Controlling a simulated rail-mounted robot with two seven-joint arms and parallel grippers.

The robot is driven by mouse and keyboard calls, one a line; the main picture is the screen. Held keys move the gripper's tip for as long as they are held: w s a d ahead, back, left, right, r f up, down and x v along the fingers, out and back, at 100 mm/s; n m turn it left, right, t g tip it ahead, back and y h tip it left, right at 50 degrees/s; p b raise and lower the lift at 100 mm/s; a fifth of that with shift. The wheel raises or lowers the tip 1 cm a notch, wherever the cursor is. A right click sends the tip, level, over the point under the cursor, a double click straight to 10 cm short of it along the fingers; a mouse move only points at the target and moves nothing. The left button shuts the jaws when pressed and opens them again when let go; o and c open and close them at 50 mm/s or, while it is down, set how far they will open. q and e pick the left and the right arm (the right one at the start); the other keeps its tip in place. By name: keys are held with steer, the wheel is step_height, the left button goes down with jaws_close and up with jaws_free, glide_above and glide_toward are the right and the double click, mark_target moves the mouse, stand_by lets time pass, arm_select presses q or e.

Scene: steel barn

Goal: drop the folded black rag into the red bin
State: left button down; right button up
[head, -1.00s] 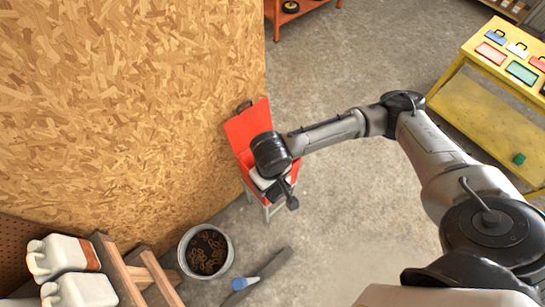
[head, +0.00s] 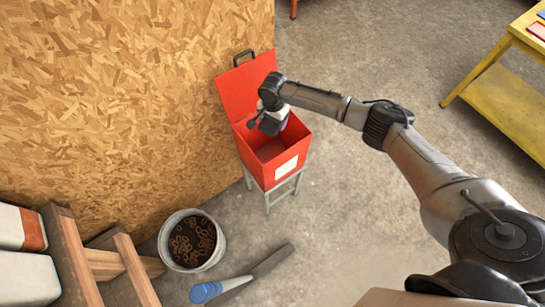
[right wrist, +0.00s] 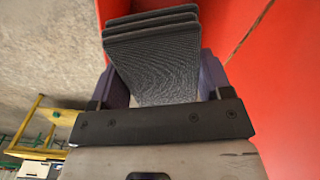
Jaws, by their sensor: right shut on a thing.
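The red bin (head: 302,150) stands on a grey stand against the wood-chip wall, with its lid raised at the back and a white label on its front. Its inside looks empty where I can see it. My right gripper (head: 268,122) is over the back part of the bin opening, near the raised lid. In the right wrist view, the folded black rag (right wrist: 155,60) sits between the purple fingers of my right gripper (right wrist: 160,85), which are shut on it, with red surfaces close by on the right. In the head view the rag is hard to tell from the dark gripper. My left gripper is not in view.
A bucket (head: 165,236) of rusty rings stands on the floor left of the bin. A blue-handled tool (head: 206,291) lies before it. Wooden steps (head: 75,250) and white containers (head: 25,275) are at lower left. A yellow table (head: 500,95) is at right. Floor between is clear.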

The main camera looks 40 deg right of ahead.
steer(key=shift+w+d+f+m+b, duration=0.2)
steer(key=shift+d+f+b, duration=0.15)
steer(key=shift+f, duration=0.35)
steer(key=shift+w+d+f+m+b, duration=0.1)
steer(key=shift+d+f+m+b, duration=0.2)
steer(key=shift+f, duration=0.4)
step_height(320, 180, down, 6)
steer(key=b, duration=0.8)
steer(key=shift+r, duration=0.25)
steer(key=o, duration=0.9)
steer(key=shift+o, duration=0.2)
steer(key=shift+r, duration=0.1)
step_height(320, 180, up, 12)
steer(key=p, duration=0.3)
steer(key=shift+r, duration=0.8)
